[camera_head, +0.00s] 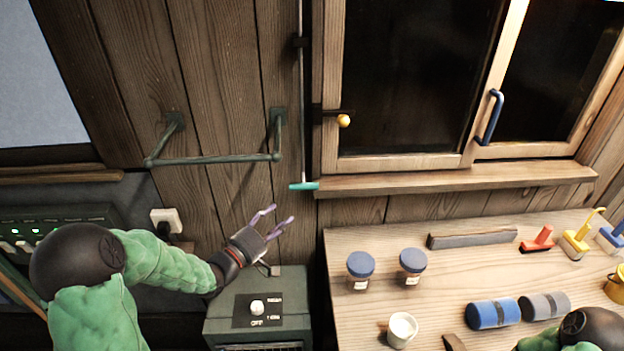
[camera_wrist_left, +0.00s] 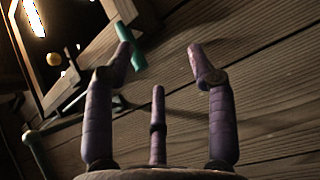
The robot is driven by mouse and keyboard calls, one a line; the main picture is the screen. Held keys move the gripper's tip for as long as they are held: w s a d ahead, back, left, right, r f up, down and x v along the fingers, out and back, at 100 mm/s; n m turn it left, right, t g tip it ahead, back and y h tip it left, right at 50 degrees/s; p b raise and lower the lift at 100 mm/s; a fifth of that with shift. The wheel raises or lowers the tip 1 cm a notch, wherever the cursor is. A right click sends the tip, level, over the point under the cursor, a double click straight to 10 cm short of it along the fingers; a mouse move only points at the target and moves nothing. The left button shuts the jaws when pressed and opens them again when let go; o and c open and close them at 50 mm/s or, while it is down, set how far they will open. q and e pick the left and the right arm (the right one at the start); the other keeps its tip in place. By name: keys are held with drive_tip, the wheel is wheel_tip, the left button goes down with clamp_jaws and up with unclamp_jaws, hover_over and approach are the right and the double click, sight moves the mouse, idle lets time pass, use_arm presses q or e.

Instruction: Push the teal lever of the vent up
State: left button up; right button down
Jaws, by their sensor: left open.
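The teal lever (camera_head: 304,186) is a short horizontal bar at the bottom end of a thin vertical rod, left of the window frame. My left gripper (camera_head: 277,216) is below and slightly left of the lever, apart from it, with its purple fingers spread and empty. In the left wrist view the lever (camera_wrist_left: 130,46) shows beyond the left finger's tip, and my open gripper (camera_wrist_left: 166,58) has nothing between its fingers. Whether that finger touches the lever is hard to tell in that view. My right gripper is not in view.
A metal rail (camera_head: 215,159) sticks out from the wall left of the lever. The window sill (camera_head: 450,182) is to its right. A grey box with a knob (camera_head: 258,307) stands below my gripper. Jars, cups and tools stand on the wooden table (camera_head: 372,234) at right.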

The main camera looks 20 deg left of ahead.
sight(298, 188)
use_arm(q)
drive_tip(key=shift+t+h, duration=0.4)
drive_tip(key=shift+h, duration=0.5)
drive_tip(key=w+d+r, duration=0.1)
drive_tip(key=w+r, duration=0.1)
drive_tip(key=w, duration=0.1)
drive_tip(key=w+d+r+b, duration=0.1)
drive_tip(key=w+r, duration=0.1)
drive_tip(key=w, duration=0.1)
drive_tip(key=w+d+r, duration=0.1)
drive_tip(key=w+r, duration=0.1)
drive_tip(key=w, duration=0.1)
drive_tip(key=shift+w+d, duration=0.1)
drive_tip(key=shift+w, duration=0.25)
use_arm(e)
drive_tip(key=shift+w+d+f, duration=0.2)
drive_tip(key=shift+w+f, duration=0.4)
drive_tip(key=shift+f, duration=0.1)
use_arm(q)
drive_tip(key=shift+c, duration=0.2)
